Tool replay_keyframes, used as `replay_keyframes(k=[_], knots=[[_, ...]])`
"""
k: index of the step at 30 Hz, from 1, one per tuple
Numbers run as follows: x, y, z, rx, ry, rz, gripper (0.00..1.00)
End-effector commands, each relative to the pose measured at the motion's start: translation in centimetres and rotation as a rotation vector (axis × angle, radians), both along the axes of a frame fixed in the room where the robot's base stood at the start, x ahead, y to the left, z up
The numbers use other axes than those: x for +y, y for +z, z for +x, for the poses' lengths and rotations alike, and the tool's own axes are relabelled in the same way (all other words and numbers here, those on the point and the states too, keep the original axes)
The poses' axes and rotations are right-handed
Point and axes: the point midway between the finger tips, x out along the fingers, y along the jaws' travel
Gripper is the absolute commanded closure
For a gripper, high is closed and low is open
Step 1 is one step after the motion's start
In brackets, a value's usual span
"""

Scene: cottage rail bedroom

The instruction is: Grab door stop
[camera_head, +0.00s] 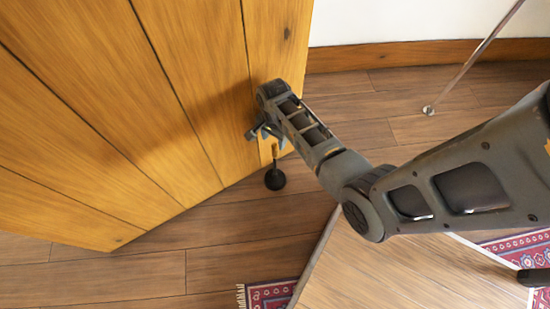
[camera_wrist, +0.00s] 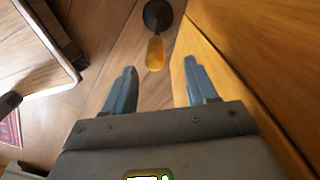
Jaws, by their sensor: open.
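The door stop (camera_head: 275,179) has a round black base on the wooden floor and a thin yellowish upright part, close to the bottom edge of a wooden door (camera_head: 130,110). In the wrist view the door stop (camera_wrist: 156,52) lies beyond the fingertips, roughly between their lines, with its yellowish end nearer me and its black end farther off. My gripper (camera_wrist: 158,78) is open with nothing between its fingers. In the head view my gripper (camera_head: 262,130) is beside the door, above the door stop, and partly hidden by my wrist.
The door stands close on the right side of my fingers in the wrist view. A thin metal pole (camera_head: 470,60) meets the floor at the back right. A patterned red rug (camera_head: 268,295) lies at the front. Bare wooden floor (camera_head: 225,240) surrounds the door stop.

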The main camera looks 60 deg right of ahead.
Motion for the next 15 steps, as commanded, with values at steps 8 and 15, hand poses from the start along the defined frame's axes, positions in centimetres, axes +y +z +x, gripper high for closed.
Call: replay_keyframes(k=[8,15], knots=[[0.1,-2.7,-0.1,0.002,-0.001,0.001,0.43],[0.4,-5.8,-0.6,0.002,0.001,0.000,0.43]])
